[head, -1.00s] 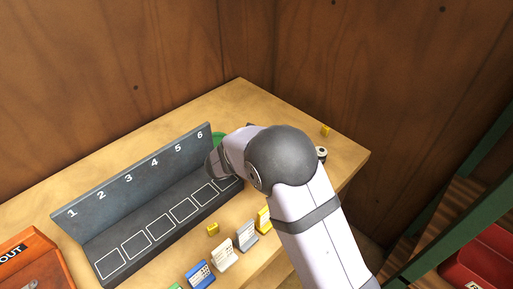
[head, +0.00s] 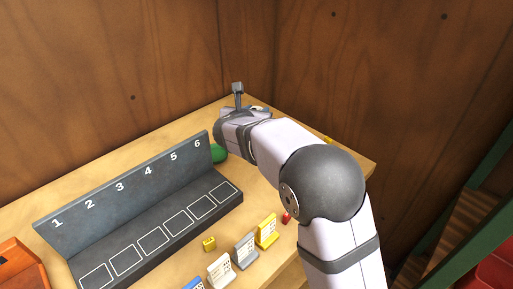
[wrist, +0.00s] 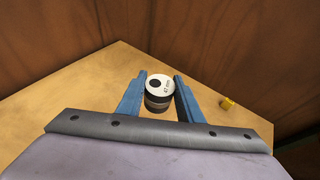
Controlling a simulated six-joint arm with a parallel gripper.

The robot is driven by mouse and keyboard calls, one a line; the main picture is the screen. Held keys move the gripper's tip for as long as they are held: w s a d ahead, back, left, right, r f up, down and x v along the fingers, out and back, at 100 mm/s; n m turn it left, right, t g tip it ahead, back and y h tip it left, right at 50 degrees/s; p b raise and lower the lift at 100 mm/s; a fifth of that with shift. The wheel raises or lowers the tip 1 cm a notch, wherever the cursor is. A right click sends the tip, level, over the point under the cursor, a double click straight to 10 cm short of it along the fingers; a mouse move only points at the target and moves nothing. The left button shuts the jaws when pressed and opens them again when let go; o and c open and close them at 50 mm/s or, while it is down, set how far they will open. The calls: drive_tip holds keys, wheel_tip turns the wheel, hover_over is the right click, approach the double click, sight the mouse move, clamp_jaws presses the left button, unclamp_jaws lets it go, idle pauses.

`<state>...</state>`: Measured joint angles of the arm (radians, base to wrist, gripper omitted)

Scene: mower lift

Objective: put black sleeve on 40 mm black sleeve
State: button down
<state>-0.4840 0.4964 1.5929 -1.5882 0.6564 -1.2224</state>
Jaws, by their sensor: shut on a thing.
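In the wrist view, a black sleeve (wrist: 158,100) with a round white top face sits between the two blue fingers of my gripper (wrist: 160,88). The top face has a dark spot and small, unreadable print. A grey band and dark bands show on its side, and I cannot tell whether this is one sleeve or two stacked. My gripper is shut on it, over the far corner of the table. In the head view my gripper (head: 239,92) is at the back corner, with a small white and dark piece beside it. No separate second sleeve can be made out.
A dark rack (head: 130,210) numbered 1 to 6, its outlined squares empty, stands left of my arm. A green object (head: 218,153) is at its right end. Several coloured cards (head: 245,250) line the front. A yellow block (wrist: 228,103) lies right of my gripper. Wooden walls close the corner.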

drive_tip(key=shift+f+b, duration=0.35)
drive_tip(key=shift+f, duration=4.55)
drive_tip(key=shift+f, duration=0.15)
drive_tip(key=c, duration=1.2)
unclamp_jaws()
drive_tip(key=shift+s+a+r, duration=0.1)
drive_tip(key=shift+s+r, duration=0.1)
drive_tip(key=shift+s, duration=0.1)
drive_tip(key=b+v, duration=0.1)
drive_tip(key=v, duration=1)
drive_tip(key=shift+s+b, duration=0.2)
drive_tip(key=shift+b, duration=0.1)
